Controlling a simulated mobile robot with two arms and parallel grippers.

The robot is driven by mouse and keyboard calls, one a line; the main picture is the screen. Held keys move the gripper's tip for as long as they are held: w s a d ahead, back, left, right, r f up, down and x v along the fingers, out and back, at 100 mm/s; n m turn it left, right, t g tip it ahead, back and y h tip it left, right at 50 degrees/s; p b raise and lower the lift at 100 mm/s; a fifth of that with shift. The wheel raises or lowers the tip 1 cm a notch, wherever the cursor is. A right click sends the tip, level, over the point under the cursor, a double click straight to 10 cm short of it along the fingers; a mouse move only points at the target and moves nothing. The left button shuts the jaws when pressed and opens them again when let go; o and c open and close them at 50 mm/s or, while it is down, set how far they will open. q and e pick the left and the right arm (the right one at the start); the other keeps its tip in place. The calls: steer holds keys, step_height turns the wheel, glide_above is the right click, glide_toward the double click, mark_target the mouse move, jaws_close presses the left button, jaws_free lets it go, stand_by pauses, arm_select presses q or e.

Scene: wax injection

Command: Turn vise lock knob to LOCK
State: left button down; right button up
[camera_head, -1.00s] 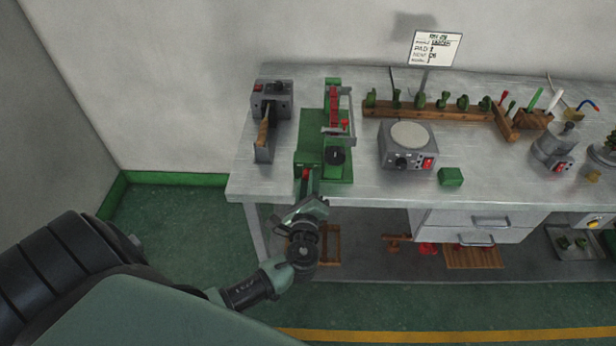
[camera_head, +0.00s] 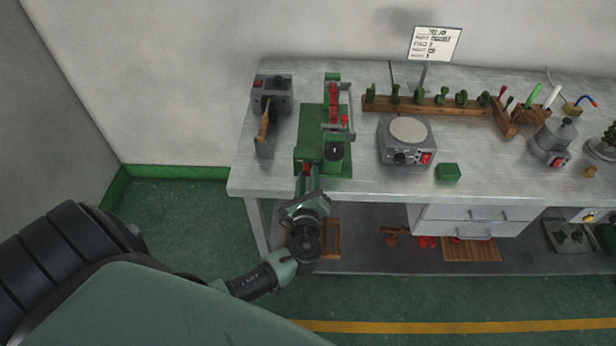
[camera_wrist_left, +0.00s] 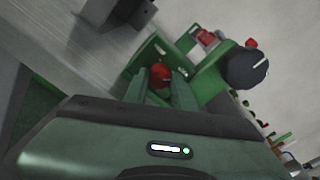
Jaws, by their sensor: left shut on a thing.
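The green vise machine (camera_head: 316,122) stands on the bench near its left end, with a red clamp part and a black dial (camera_head: 333,151). The red knob (camera_head: 306,168) is on its front face, low at the bench's front edge. My left gripper (camera_head: 307,177) reaches up to it from in front. In the left wrist view the red knob (camera_wrist_left: 160,74) sits between the tips of my two green fingers (camera_wrist_left: 161,85), which are shut on it. The black dial (camera_wrist_left: 245,68) is to its right, apart from the fingers. No LOCK marking is legible. My right gripper is not in view.
A grey device (camera_head: 271,95) with a wooden-handled tool stands left of the vise. A hot plate (camera_head: 407,142) and a small green block (camera_head: 448,172) are to the right. A wooden rack (camera_head: 430,104) lies behind. The floor in front is clear.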

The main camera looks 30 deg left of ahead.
arm_select(q)
steer(key=c, duration=1.4)
jaws_free()
steer(key=shift+f, duration=0.1)
steer(key=shift+c, duration=0.2)
steer(key=b+v, duration=0.1)
steer(key=v, duration=0.6)
steer(key=shift+s+d+b, duration=0.25)
steer(key=shift+s+b, duration=0.1)
